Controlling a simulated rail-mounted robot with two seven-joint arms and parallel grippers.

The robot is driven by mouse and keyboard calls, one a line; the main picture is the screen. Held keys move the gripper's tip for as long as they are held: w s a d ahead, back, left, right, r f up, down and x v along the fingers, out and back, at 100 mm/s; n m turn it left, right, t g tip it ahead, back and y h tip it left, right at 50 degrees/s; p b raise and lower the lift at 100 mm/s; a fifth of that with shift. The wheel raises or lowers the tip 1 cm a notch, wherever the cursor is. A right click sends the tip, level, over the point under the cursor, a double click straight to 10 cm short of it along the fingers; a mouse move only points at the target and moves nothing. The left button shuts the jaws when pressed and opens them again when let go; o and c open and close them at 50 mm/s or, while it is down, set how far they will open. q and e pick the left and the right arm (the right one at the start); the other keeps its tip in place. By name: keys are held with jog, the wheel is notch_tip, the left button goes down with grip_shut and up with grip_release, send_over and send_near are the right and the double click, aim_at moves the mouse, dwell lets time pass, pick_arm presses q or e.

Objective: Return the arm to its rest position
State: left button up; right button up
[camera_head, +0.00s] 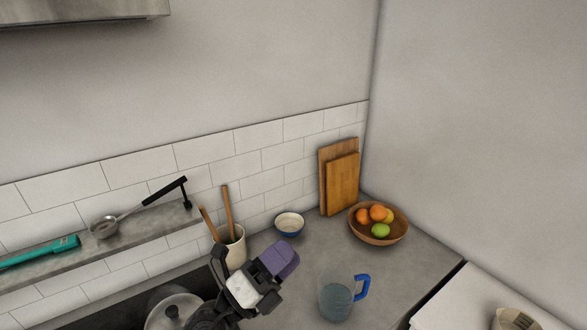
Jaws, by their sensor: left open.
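My left gripper (245,281) shows at the bottom centre, over the front of the counter, with its black fingers apart. A purple and white block-shaped piece (279,260) shows at the gripper; I cannot tell whether it is part of my arm or a separate thing. The gripper is in front of the utensil crock (236,246) and to the left of the glass jug (336,297). My right gripper is not in view.
A lidded pot (173,314) stands at the lower left. A wall shelf (146,233) holds a ladle (104,226) and a teal object (40,252). Grey counter (400,275) is clear at right.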

pick_arm(q)
jog(key=w+a+r+n+t+y, duration=0.1)
jog(key=a+r+n+t+y, duration=0.55)
jog(key=n+t, duration=0.3)
jog(key=a+f+n+g+y, duration=0.1)
jog(key=a+f+n+y, duration=0.1)
jog(key=a+n+y, duration=0.35)
jog(key=a+f+n+g+y, duration=0.1)
jog(key=a+f+n+y, duration=0.1)
jog(key=n+y, duration=0.7)
jog(key=s+a+f+n+g+h, duration=0.1)
jog(key=s+a+f+n+g, duration=0.2)
jog(key=s+f+g, duration=0.8)
jog(key=s+a+f+n+g+h, duration=0.1)
jog(key=s+a+f+n, duration=0.2)
jog(key=s+f, duration=0.95)
jog(key=s+f+n+g, duration=0.1)
jog(key=s+f+g, duration=0.2)
jog(key=s+f, duration=0.35)
jog(key=s+f+g, duration=0.2)
jog(key=s+f, duration=0.2)
jog(key=f, duration=0.6)
notch_tip(320, 180, up, 20)
jog(key=p, duration=1.9)
jog(key=shift+f, duration=0.25)
